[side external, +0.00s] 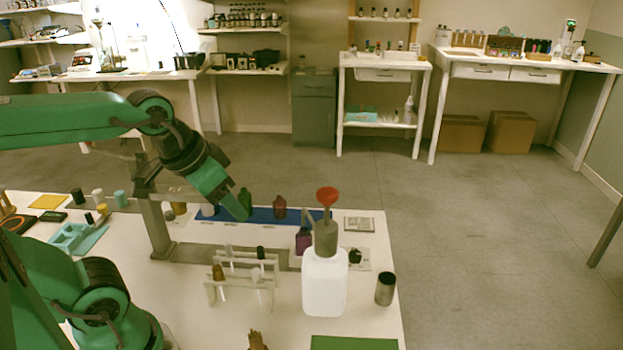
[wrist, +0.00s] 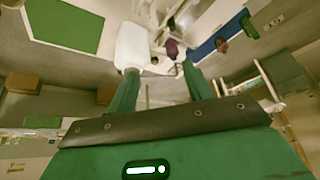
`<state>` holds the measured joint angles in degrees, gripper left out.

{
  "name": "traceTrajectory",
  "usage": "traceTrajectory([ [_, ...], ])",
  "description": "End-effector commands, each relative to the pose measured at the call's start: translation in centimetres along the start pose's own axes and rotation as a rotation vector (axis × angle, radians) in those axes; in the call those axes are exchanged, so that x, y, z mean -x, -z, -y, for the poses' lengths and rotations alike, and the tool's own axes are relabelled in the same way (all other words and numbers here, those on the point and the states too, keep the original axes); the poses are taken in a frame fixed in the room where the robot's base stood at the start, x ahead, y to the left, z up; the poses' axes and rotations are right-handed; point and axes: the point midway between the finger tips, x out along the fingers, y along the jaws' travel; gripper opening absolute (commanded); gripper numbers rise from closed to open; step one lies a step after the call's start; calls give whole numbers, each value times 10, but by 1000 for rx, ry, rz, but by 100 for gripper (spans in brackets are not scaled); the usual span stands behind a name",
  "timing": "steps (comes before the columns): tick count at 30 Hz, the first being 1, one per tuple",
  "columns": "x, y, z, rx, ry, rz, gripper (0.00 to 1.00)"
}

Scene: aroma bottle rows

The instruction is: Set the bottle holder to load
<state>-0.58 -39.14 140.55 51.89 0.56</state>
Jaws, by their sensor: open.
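No part is labelled as the bottle holder, so I cannot tell which it is or its setting. A grey stand (side external: 157,229) with an upright post and long base is on the table in the side view. A small pale plate with a black knob (side external: 355,257) lies right of the purple bottle (side external: 303,241). My gripper (side external: 239,212) is open and empty, tilted down above the table, near the green bottle (side external: 245,198) in the picture. In the wrist view, my gripper's fingers (wrist: 162,85) are apart, with nothing between them.
A blue strip (side external: 262,214) lies behind, with a reddish bottle (side external: 280,207).

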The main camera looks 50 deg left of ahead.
Motion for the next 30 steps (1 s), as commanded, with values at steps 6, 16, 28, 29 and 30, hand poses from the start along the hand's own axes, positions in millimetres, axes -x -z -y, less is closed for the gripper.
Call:
traceTrajectory([
  [6, -10, 28, 6, -1, 8, 58, 51],
  [16, -39, 77, 19, -3, 16, 155, 51],
  [28, -97, 125, 41, -3, 17, 271, 51],
  [29, -102, 128, 43, -3, 17, 280, 51],
  [30, -109, 132, 46, -3, 16, 291, 51],
])
